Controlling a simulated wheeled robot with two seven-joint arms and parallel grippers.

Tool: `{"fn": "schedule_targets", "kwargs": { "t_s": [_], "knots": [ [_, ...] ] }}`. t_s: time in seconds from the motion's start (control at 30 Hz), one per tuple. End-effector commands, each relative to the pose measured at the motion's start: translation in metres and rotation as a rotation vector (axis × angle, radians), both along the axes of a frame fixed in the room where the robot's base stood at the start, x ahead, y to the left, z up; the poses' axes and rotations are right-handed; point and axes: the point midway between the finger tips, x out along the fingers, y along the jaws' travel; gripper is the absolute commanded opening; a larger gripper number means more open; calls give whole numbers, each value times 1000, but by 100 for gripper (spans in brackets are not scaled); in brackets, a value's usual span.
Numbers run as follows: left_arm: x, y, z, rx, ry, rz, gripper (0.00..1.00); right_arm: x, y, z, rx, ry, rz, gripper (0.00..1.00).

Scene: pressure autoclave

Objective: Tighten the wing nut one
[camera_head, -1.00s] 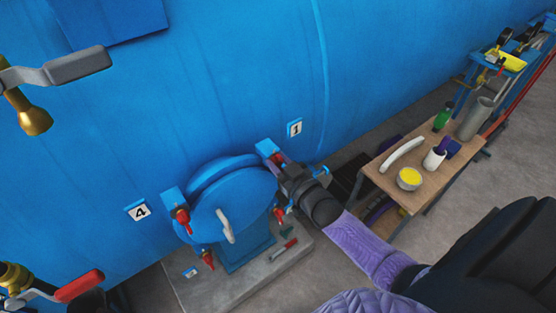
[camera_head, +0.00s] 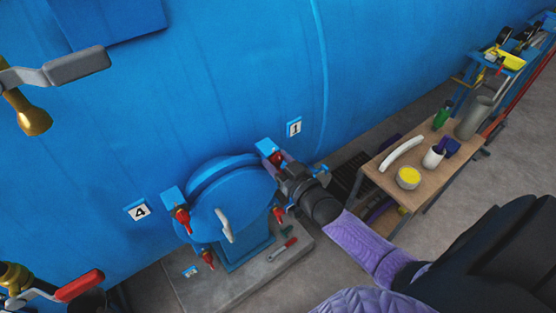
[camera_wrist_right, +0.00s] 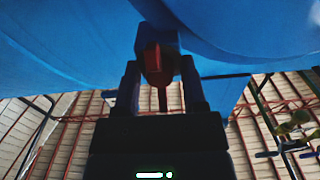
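Wing nut one is the red nut (camera_head: 276,158) at the upper right of the round blue hatch (camera_head: 236,188), beside the label "1" (camera_head: 294,128). My right gripper (camera_head: 283,168) is at this nut and partly covers it. In the right wrist view, the red nut (camera_wrist_right: 155,65) sits between the two dark fingertips of my right gripper (camera_wrist_right: 160,75). The fingers stand apart, with a gap showing beside the nut, so the gripper looks open around it. My left gripper is not in view.
More red wing nuts (camera_head: 181,217) sit around the hatch, which has a pale handle (camera_head: 226,225). A wooden table (camera_head: 443,168) with cups and a bottle stands to the right. Valve levers (camera_head: 75,65) jut in at left.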

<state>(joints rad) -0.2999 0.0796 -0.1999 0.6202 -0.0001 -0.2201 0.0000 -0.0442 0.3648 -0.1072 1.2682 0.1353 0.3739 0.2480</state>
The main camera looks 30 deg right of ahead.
Motion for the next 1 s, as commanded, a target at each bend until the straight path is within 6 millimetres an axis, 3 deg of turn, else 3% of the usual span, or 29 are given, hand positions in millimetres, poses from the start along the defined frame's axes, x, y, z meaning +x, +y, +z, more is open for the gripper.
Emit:
{"fn": "schedule_targets", "kwargs": {
  "t_s": [0.37,0.73,0.83,1.0],
  "knots": [
    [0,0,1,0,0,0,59,-3,0,1,-1,-3,0,68],
    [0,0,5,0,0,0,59,-82,-7,0,-1,1,0,68],
    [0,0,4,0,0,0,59,-95,-7,0,-1,0,1,68],
    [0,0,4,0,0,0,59,-99,-8,1,-1,-2,0,68]
  ]
}}
